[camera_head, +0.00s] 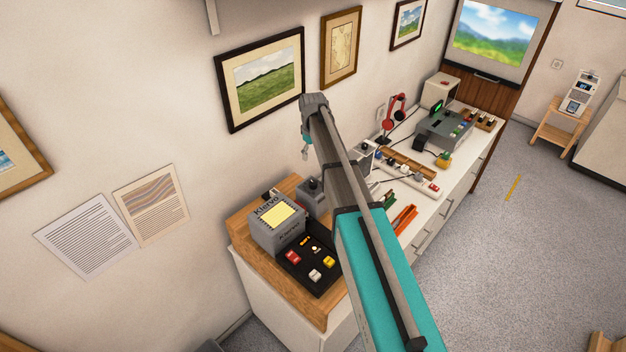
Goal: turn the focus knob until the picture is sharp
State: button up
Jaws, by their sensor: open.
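The picture on the screen (492,38) at the top right shows green hills, blue sky and clouds, and its edges look soft. I cannot tell for certain which part is the focus knob. A grey box with a dark round knob (313,185) stands on the wooden top, partly hidden behind my arm. My gripper (305,153) is small in view, in front of the wall above the wooden top. It is open, with nothing visible in it, and apart from the knob.
The white counter (432,205) holds a grey console (444,128), red headphones (396,108) and power strips. A wooden stand (560,124) bears a white device. The carpet is mostly clear.

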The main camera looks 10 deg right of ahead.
aim_at(313, 182)
jog(key=shift+f, duration=0.25)
notch_tip(313, 182, down, 13)
jog(key=b, duration=1.3)
jog(key=shift+f+b, duration=0.2)
jog(key=shift+b, duration=0.2)
grip_shut()
dwell(0.4)
jog(key=shift+m, duration=2.5)
